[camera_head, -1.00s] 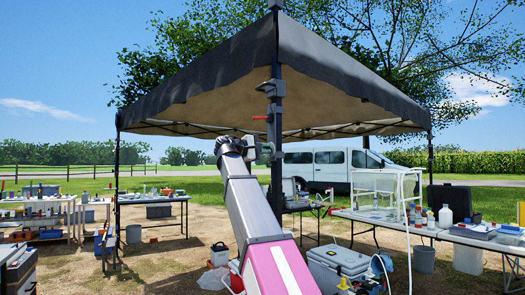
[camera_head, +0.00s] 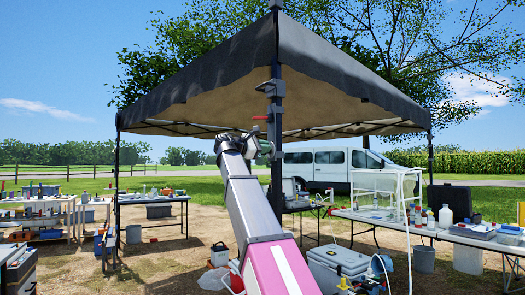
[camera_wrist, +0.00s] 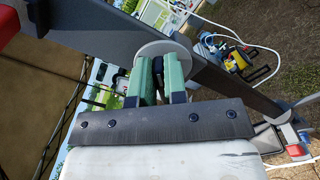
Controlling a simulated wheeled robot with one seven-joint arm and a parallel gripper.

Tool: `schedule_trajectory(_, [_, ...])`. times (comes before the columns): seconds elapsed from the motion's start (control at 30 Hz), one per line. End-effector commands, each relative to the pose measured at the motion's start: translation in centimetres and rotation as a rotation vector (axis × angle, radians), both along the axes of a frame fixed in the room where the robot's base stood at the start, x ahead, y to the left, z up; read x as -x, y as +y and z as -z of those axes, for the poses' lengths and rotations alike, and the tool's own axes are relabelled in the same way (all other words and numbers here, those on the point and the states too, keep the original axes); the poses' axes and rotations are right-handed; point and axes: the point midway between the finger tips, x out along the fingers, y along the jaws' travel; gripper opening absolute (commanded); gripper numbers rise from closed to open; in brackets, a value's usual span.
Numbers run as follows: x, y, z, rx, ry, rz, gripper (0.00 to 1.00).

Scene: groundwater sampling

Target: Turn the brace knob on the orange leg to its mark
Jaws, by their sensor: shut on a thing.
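The canopy leg (camera_head: 277,185) stands upright in the head view, with a red lever (camera_head: 262,118) above my gripper. My gripper (camera_head: 267,149) is beside this leg at the height of the knob. In the wrist view the leg (camera_wrist: 225,82) runs diagonally, with an orange-red part (camera_wrist: 12,22) at upper left. The brace knob shows as a pale round disc (camera_wrist: 162,48) against the leg, with a dark grip between the fingers. My gripper's green fingers (camera_wrist: 158,80) are shut on that grip. I cannot make out the mark.
A black canopy (camera_head: 330,75) spreads above. A long table (camera_head: 400,226) with bottles stands right, and another table (camera_head: 150,199) stands left. A grey cooler (camera_head: 340,262) sits on the ground beside my arm. A white van (camera_head: 330,168) is parked behind.

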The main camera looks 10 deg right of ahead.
Motion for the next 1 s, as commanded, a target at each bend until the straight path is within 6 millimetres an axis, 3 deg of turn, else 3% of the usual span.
schedule_trajectory(0.27, [-0.12,0.06,-0.01,0.006,0.022,-0.003,0.0])
schedule_trajectory(0.7, [-0.76,0.27,-0.43,0.142,0.44,-0.002,0.0])
schedule_trajectory(1.0, [-0.77,0.27,-0.44,0.153,0.475,-0.003,0.0])
